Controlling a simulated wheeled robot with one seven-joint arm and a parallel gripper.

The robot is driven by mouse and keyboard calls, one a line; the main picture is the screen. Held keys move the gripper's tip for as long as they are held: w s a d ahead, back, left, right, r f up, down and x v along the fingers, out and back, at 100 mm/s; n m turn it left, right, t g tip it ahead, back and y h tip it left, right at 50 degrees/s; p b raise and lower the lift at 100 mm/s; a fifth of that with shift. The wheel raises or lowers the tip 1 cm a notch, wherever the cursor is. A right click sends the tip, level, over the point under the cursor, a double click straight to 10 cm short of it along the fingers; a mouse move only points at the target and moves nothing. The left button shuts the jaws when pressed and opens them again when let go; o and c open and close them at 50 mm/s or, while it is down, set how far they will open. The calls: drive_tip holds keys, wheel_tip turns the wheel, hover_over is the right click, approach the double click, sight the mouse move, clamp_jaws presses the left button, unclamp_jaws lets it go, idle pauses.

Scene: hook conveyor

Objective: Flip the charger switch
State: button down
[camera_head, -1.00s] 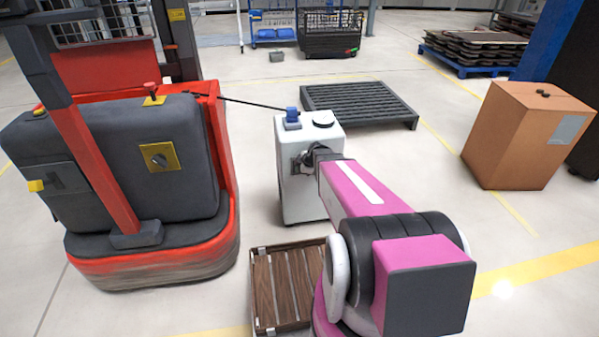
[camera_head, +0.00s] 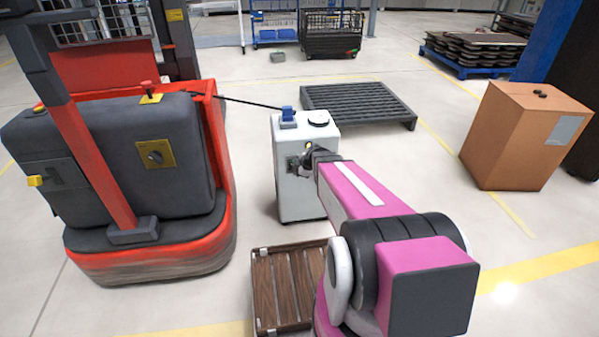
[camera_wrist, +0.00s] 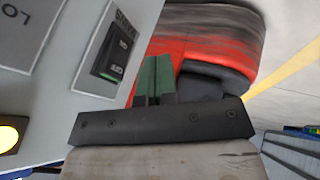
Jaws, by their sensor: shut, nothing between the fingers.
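The charger (camera_head: 304,190) is a white upright box with a blue plug on top, beyond my arm in the head view. In the wrist view its grey panel (camera_wrist: 60,85) fills the left side. The dark rocker switch (camera_wrist: 116,50) sits on this panel, with small markings and a green spot at its lower end. My gripper (camera_wrist: 155,66) has green fingers, shut together and empty. The fingers are just right of the switch in the wrist view; I cannot tell whether they touch the panel. In the head view, the gripper's wrist partly covers the charger's front.
A lit yellow lamp (camera_wrist: 8,136) is on the panel. A cable (camera_head: 245,101) runs from the plug to the red and grey forklift (camera_head: 150,265) at left. A wooden crate (camera_head: 285,290) lies below my arm. A dark pallet (camera_head: 357,102) and cardboard box (camera_head: 500,150) stand behind and right.

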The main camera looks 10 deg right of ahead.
drive_tip(key=s+v, duration=0.1)
drive_tip(key=v, duration=0.7)
drive_tip(key=shift+s, duration=0.2)
drive_tip(key=shift+f, duration=0.15)
drive_tip(key=s+r+m+g+h, duration=0.1)
drive_tip(key=s+m+g+h, duration=0.1)
drive_tip(key=s+m, duration=0.5)
drive_tip(key=s+a+r+m+g+h, duration=0.1)
drive_tip(key=s+r+m+g+h, duration=0.1)
drive_tip(key=s+m, duration=0.5)
drive_tip(key=shift+s+a+m+g, duration=0.3)
drive_tip(key=shift+m+g, duration=0.3)
drive_tip(key=shift+m, duration=0.8)
